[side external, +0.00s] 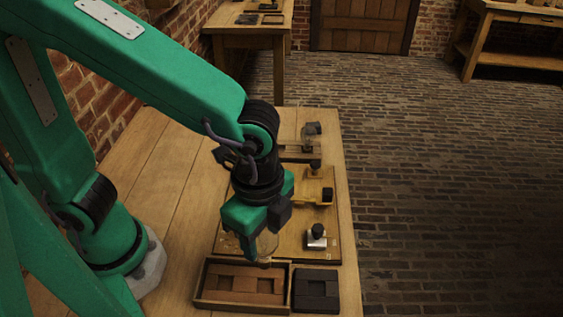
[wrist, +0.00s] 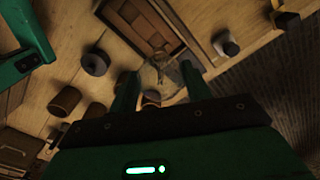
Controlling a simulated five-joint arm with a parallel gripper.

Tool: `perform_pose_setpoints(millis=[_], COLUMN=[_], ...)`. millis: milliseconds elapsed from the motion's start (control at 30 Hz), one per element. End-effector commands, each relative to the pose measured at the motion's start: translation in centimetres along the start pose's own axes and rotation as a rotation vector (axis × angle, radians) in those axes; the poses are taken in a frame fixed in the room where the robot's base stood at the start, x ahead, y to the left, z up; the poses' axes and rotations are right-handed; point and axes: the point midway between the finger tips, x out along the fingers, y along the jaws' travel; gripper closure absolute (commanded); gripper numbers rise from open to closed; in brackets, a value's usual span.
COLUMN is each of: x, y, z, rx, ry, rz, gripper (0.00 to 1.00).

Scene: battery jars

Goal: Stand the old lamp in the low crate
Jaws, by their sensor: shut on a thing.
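My gripper (side external: 258,242) points down just behind the low crate in the side view. It is shut on a clear glass piece, which looks like the old lamp (side external: 267,245). In the wrist view the lamp (wrist: 163,68) shows between the two fingers (wrist: 158,82), with a brownish part inside the glass. The low crate (side external: 198,291) is a shallow dark-rimmed wooden box with brown blocks on its floor. In the wrist view the crate (wrist: 190,30) lies beyond the fingertips. The lamp appears near the crate's edge; I cannot tell whether its base touches anything.
A dark slotted block (side external: 317,290) stands right of the crate. A black-knobbed metal piece (side external: 316,238) and a brass fitting (side external: 316,195) sit on the wooden board (side external: 290,245) behind. In the wrist view several round pieces, including a grey ring (wrist: 96,62), stand left.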

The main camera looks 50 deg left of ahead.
Motion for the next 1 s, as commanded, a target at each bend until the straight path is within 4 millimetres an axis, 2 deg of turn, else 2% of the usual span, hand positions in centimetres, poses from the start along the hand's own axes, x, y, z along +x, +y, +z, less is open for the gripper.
perform_pose_setpoints(millis=[333,700,1000], x=[0.7,4.2,4.8], y=[0.7,0.7,0.7], z=[-0.2,-0.2,-0.2], rx=[0.063,0.061,0.061], ry=[0.0,0.0,0.0], rz=[0.0,0.0,0.0], gripper=[0.79,0.79,0.79])
